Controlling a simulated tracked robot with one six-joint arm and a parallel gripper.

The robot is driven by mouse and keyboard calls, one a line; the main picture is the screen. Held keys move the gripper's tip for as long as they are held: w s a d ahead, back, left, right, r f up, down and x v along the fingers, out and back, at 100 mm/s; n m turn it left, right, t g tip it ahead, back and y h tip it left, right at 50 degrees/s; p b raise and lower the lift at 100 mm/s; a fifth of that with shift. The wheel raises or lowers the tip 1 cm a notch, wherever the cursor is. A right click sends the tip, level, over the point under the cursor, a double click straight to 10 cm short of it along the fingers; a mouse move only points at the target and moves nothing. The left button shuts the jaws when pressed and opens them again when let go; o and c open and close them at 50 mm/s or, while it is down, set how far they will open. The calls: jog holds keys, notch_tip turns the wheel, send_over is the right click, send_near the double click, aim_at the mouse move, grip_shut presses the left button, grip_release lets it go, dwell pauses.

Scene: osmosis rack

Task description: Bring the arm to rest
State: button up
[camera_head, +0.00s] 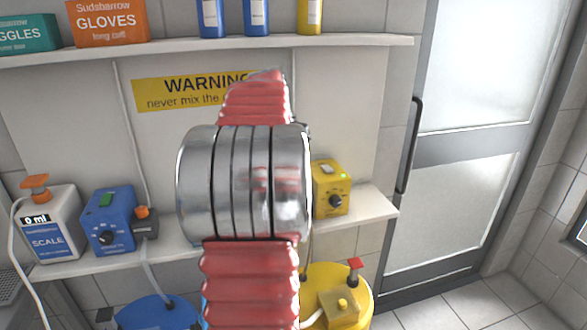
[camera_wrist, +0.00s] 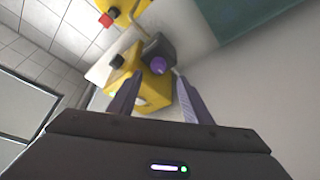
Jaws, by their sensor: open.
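My arm, with red ribbed sleeves and a silver joint, stands upright in the middle of the head view. My gripper is hidden there. In the wrist view my gripper (camera_wrist: 158,76) is open, its two purple-grey fingers apart. Beyond and between the fingers is a yellow box (camera_wrist: 122,75) with a dark knob, and a dark grey box with a purple knob (camera_wrist: 158,66) beside it. I see nothing held. I cannot tell whether the fingers touch the boxes.
A yellow dosing box (camera_head: 335,190) and a blue one (camera_head: 107,222) stand on the lower shelf with a white SCALE bottle (camera_head: 50,225). The upper shelf (camera_head: 200,47) holds cartons and bottles. A yellow drum (camera_head: 362,290) is below. A door (camera_head: 465,150) and open floor lie right.

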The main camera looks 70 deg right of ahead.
dwell(0.8)
jog(key=w+a+f+n+t+y, duration=0.15)
jog(key=w+a+n, duration=0.3)
jog(key=a, duration=0.55)
jog(key=w+a+f+n+t, duration=0.1)
jog(key=w+a+f+n, duration=0.2)
jog(key=w+a, duration=0.5)
jog(key=w+a+f+n+t, duration=0.1)
jog(key=w+a+f+n, duration=0.25)
jog(key=a, duration=0.85)
jog(key=s+a+n+t+y, duration=0.2)
jog(key=a+n, duration=0.8)
jog(key=a, duration=2)
jog(key=shift+a+r+t+y, duration=0.15)
jog(key=shift+r+t+y, duration=0.25)
jog(key=shift+t, duration=0.35)
